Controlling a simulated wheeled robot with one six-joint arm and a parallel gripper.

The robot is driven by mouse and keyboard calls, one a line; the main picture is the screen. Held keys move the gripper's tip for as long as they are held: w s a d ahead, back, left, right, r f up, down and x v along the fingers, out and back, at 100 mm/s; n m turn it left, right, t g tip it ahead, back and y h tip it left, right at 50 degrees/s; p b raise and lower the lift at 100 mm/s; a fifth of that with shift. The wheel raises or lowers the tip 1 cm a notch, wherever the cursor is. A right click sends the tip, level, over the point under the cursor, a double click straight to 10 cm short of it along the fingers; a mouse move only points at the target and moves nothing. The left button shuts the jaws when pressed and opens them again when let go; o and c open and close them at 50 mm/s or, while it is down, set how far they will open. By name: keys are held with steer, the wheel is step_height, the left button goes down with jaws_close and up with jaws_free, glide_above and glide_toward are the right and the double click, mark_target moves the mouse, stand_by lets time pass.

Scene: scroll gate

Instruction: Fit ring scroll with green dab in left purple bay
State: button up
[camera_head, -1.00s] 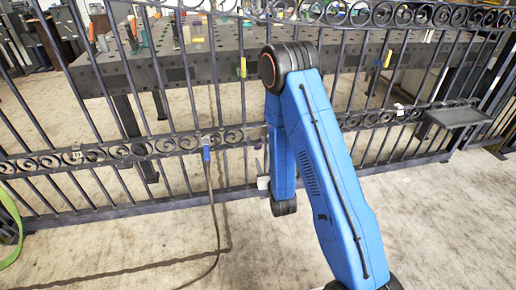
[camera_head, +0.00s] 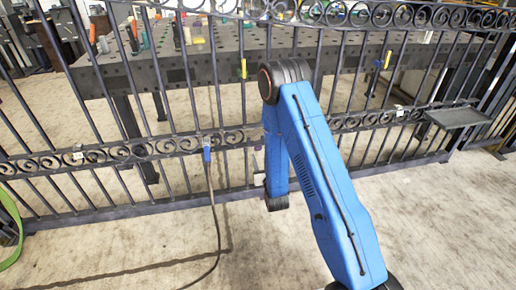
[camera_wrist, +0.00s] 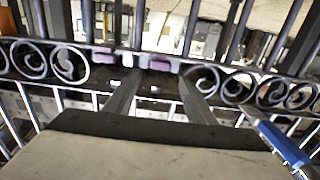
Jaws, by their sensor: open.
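In the wrist view my gripper (camera_wrist: 158,84) is open, with its two grey fingers apart and pointing at the scroll row of the gate (camera_wrist: 35,58). Purple marks (camera_wrist: 160,66) show on the rail beyond and between the fingertips, beside a gap in the row of scrolls. Curled scrolls stand on both sides of this gap. I see nothing clearly held between the fingers. No ring scroll with a green dab can be made out in either current view. In the head view my blue arm hides most of the gripper and the gate behind it.
A small dark tray (camera_head: 458,116) sits at the gate's right. A perforated table (camera_head: 200,62) stands behind. The front floor is mostly clear.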

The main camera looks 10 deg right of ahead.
mark_target(258, 148)
steer(key=w, duration=0.9)
steer(key=shift+s, duration=0.1)
jaws_close()
steer(key=s, duration=0.5)
steer(key=shift+s, duration=0.2)
jaws_free()
